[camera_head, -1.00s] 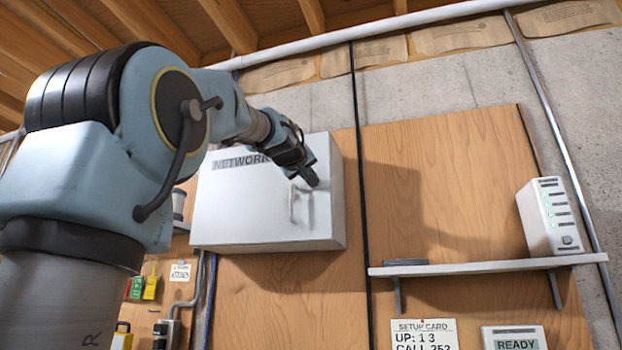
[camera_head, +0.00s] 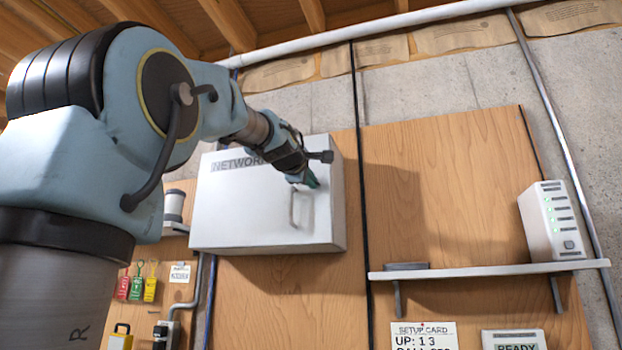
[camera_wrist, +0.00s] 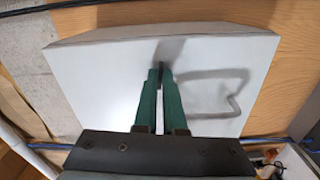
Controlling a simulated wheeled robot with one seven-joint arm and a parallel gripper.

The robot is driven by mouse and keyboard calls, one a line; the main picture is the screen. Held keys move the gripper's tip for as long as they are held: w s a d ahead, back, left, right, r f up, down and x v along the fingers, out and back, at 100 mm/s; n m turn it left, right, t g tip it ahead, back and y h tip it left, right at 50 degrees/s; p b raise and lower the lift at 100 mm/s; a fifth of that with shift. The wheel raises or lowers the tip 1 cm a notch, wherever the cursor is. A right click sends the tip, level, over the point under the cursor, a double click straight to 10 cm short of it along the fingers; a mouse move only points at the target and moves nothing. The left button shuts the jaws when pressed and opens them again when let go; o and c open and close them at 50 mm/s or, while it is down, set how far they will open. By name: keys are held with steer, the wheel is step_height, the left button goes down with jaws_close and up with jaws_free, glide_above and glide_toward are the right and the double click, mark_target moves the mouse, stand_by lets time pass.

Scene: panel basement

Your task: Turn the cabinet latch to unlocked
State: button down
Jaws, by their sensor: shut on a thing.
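The white cabinet (camera_head: 235,215) marked NETWORK hangs on the wooden panel, and its door looks closed. Its pale face also fills the wrist view (camera_wrist: 100,80). My gripper (camera_head: 313,183) is at the right part of the door, above the bracket-shaped handle. In the wrist view its green fingers (camera_wrist: 160,72) are close together on the small dark latch (camera_wrist: 161,70), which they mostly hide. I cannot tell the latch's angle. The handle (camera_wrist: 238,95) shows to the right of the fingers, apart from them.
A shelf (camera_head: 480,268) with a white device (camera_head: 551,220) is at the right. A setup card (camera_head: 424,336) hangs below it. Colored tags (camera_head: 137,286) hang at the lower left.

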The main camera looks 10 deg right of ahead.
steer(key=shift+n, duration=0.8)
steer(key=c, duration=1)
jaws_free()
steer(key=b+v, duration=0.3)
steer(key=v, duration=0.7)
steer(key=shift+s+a+b, duration=0.15)
steer(key=shift+s+b, duration=0.15)
steer(key=shift+s, duration=0.1)
